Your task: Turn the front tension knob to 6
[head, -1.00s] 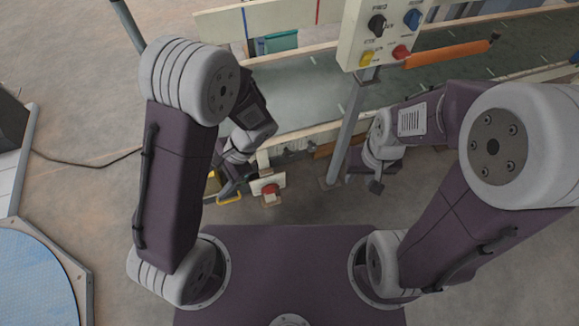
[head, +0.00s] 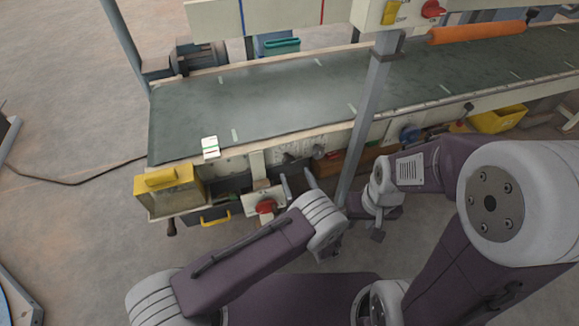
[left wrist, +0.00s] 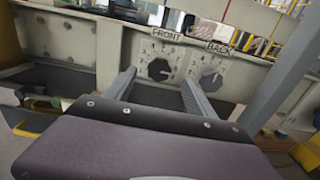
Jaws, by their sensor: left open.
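In the left wrist view the front tension knob (left wrist: 159,69) is a dark round knob on a pale dial plate under a FRONT label (left wrist: 167,35). A similar back knob (left wrist: 211,81) sits to its right under a BACK label. In the head view my left gripper (head: 298,180) is beside the conveyor's near side. My right gripper (head: 377,222) hangs right of the post; its jaws are unclear.
A grey post (head: 362,130) stands right of my left gripper. A red knob on a pale box (head: 265,206) and a yellow-topped box (head: 168,188) are to its left. The green conveyor belt (head: 270,100) runs behind. A yellow bin (head: 497,119) is at right.

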